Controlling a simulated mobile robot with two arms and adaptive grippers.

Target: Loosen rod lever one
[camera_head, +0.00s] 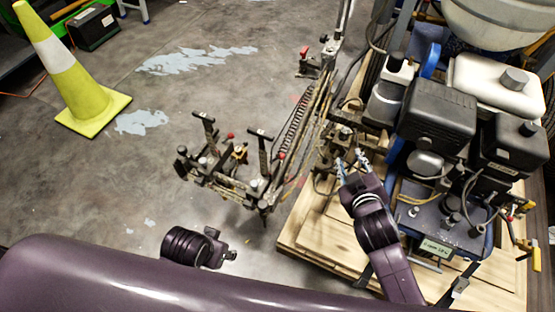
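The line striper (440,120) stands on a wooden pallet at the right, with a metal rod frame (225,180) reaching out to its left. Two upright black T-handled levers stand on this frame, a left one (204,130) and a right one (262,150). Small red knobs show beside them. I cannot tell which lever is rod lever one. My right gripper (353,165) is at the striper's left side, fingers apart with nothing visible between them, right of both levers. My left gripper (229,256) is low in front of the frame, small and dark; its fingers are unclear.
The wooden pallet (320,238) lies under the striper. A yellow-green cone (85,95) with a white band stands at the upper left. A black box (93,27) is behind it. The grey floor between cone and rod frame is clear, with pale paint patches.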

